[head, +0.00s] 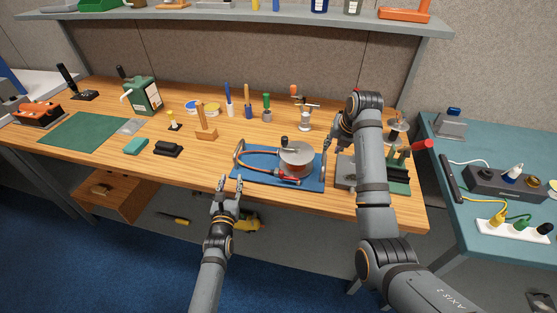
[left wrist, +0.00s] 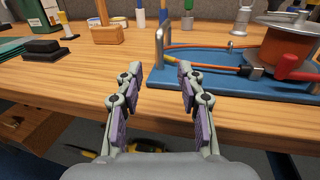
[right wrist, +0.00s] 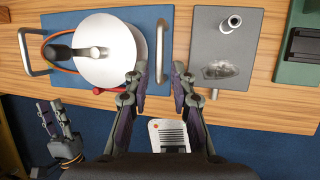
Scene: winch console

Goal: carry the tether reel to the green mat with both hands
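The tether reel sits on the bench: a blue base (head: 262,175) with a silver-topped orange drum (head: 297,155), an orange tether and a silver handle at each end. Its left handle (head: 238,152) also shows in the left wrist view (left wrist: 159,48). Its right handle shows in the right wrist view (right wrist: 160,48). The green mat (head: 83,133) lies flat at the bench's left. My left gripper (head: 230,181) is open and empty near the bench's front edge, short of the left handle. My right gripper (right wrist: 161,75) is open above the reel's right end, the right handle between its fingertips.
A green canister (head: 143,95) is behind the mat. A grey plate device (right wrist: 225,55) sits close to the reel's right. A shelf (head: 250,20) overhangs the back.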

